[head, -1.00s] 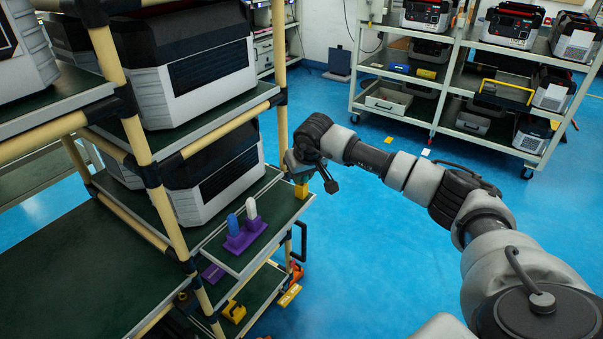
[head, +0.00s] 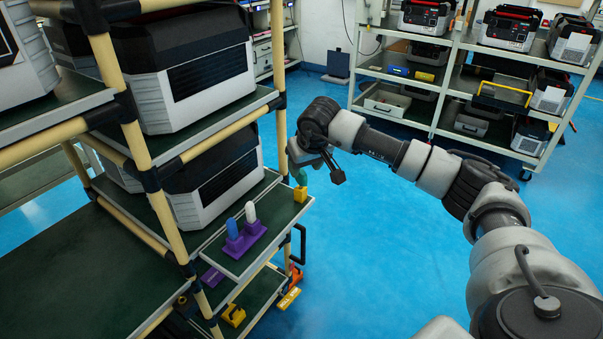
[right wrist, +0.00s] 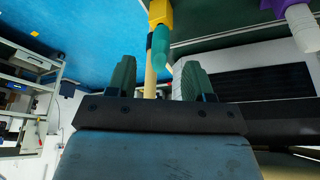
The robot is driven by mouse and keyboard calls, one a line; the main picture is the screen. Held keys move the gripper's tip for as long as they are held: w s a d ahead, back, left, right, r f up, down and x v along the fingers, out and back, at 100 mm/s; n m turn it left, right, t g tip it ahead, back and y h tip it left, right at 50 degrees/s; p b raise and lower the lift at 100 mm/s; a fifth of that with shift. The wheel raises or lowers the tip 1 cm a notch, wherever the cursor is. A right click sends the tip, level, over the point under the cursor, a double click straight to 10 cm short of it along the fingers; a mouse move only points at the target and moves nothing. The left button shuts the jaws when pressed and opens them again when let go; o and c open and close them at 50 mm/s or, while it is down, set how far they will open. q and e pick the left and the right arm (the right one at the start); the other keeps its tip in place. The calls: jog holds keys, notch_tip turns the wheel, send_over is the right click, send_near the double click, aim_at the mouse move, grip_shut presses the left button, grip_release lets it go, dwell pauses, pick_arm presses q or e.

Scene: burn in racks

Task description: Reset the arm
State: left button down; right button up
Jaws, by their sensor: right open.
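My right gripper (head: 299,166) is beside the front corner of the rack shelf (head: 262,215), at the end of my bent right arm. In the right wrist view its two dark green fingers stand apart, with the gap (right wrist: 158,76) between them empty. A teal piece (right wrist: 175,44) sits in a yellow holder (right wrist: 160,12) just beyond the fingertips. In the head view the yellow holder (head: 300,194) is on the shelf corner, and the teal piece (head: 301,178) shows just below the gripper. My left gripper is in neither view.
A purple holder (head: 245,240) with a blue piece (head: 232,229) and a white piece (head: 251,213) stands on the same shelf. Large grey and black units (head: 185,65) fill the rack. Open blue floor (head: 375,260) lies to the right, with a loaded cart (head: 440,95) behind.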

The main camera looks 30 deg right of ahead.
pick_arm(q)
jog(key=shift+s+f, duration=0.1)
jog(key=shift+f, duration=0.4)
pick_arm(e)
jog(key=shift+v, duration=2.3)
